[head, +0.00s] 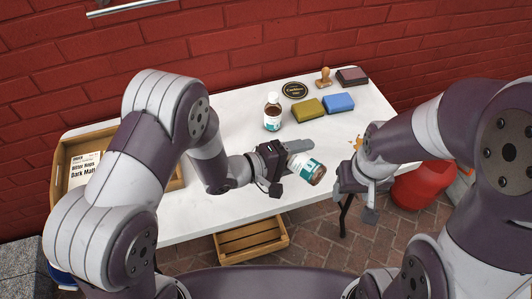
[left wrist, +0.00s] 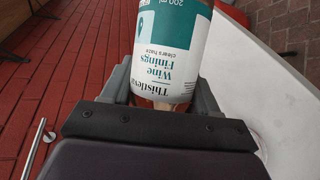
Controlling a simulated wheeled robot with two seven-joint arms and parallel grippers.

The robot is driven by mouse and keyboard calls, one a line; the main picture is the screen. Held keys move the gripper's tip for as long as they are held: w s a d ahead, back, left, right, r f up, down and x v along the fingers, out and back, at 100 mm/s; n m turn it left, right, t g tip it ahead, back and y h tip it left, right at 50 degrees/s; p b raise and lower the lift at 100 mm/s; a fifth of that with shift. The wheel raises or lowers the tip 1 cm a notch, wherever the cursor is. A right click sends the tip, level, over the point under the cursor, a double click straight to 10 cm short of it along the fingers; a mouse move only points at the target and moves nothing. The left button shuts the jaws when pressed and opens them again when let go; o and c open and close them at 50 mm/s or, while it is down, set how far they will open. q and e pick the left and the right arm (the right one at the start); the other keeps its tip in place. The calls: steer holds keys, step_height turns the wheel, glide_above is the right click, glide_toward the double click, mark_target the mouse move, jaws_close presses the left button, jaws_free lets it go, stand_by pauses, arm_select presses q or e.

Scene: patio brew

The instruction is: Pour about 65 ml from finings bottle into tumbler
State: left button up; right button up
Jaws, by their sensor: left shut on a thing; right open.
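My left gripper (head: 288,160) is shut on the finings bottle (head: 307,167), a bottle with a white and teal label, and holds it tilted near the table's front edge. In the left wrist view the label of this bottle (left wrist: 172,40) reads Wine Finings, 200 ml, upside down. The bottle's end towards my gripper is partly hidden there, and no cap shows. My right gripper (head: 362,195) is open, right of the bottle and apart from it, at the front edge. I cannot make out a tumbler in either view.
A second, white-capped brown bottle (head: 272,112) stands on the white table (head: 231,118). A wooden tray (head: 62,165) is left.

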arm_select(q)
steer(key=shift+f+n, duration=0.1)
steer(key=shift+n, duration=0.2)
stand_by(0.8)
steer(key=f+m+y+b, duration=0.1)
steer(key=m+b, duration=0.1)
steer(key=b, duration=0.1)
steer(key=shift+f, duration=0.1)
steer(key=shift+s+d, duration=0.1)
steer(key=shift+s, duration=0.05)
steer(key=shift+s+d+f+m+t+y+b, duration=0.15)
steer(key=shift+f+m+b, duration=0.15)
steer(key=shift+b, duration=0.3)
steer(key=shift+s+f+m+t+y+b, duration=0.15)
steer(key=shift+m+b, duration=0.15)
steer(key=shift+b, duration=0.25)
steer(key=shift+w+r+p, duration=0.15)
steer(key=shift+r+p, duration=0.45)
steer(key=shift+p, duration=0.15)
steer(key=shift+f, duration=0.15)
steer(key=shift+y, duration=0.3)
steer(key=shift+m, duration=0.3)
